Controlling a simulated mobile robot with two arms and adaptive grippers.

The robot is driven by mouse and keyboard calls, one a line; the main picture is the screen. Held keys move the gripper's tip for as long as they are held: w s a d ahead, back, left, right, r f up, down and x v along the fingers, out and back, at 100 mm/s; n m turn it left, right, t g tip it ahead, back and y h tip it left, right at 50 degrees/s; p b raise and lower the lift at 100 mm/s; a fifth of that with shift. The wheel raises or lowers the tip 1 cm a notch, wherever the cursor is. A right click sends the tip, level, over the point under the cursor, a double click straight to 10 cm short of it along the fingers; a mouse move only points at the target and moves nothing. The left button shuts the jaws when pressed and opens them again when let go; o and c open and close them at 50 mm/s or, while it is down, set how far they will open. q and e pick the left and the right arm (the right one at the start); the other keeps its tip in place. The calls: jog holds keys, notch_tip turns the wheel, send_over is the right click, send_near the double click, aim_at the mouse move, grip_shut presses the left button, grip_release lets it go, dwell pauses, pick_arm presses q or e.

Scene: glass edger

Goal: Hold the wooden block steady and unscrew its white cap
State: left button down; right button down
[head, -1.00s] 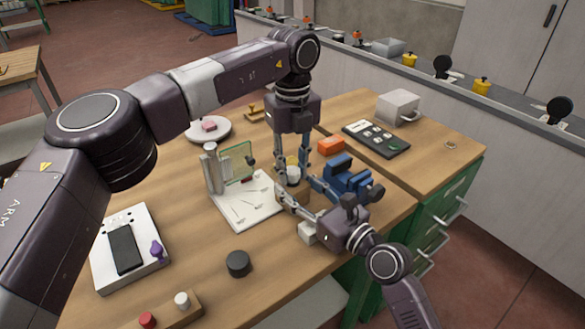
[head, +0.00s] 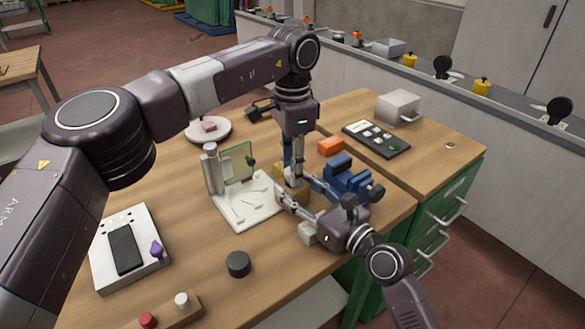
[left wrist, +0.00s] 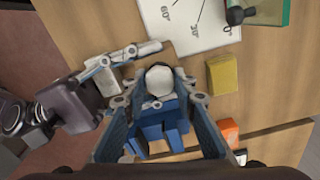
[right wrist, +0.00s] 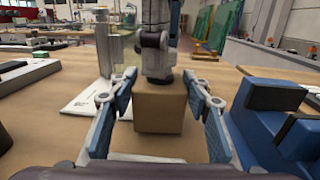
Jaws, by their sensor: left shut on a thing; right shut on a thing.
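The wooden block (right wrist: 160,110) stands upright on the table, between the fingers of my right gripper (right wrist: 160,100). The right gripper, also in the head view (head: 297,194), is shut on the block from the side. The white cap (left wrist: 159,79) shows between the fingertips of my left gripper (left wrist: 159,98) in the left wrist view. The left gripper (head: 293,178) points straight down above the block and is shut on the cap. In the head view its fingers largely hide the cap. The cap's thread is hidden.
A blue vise (head: 347,178) stands close to the right of the block. A white angle board (head: 247,207) with a glass pane (head: 238,163) lies to the left. A yellow block (left wrist: 222,75) and an orange block (head: 331,146) are nearby.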

pick_arm(q)
jog(key=shift+w+a, duration=0.1)
jog(key=c, duration=1.6)
grip_release()
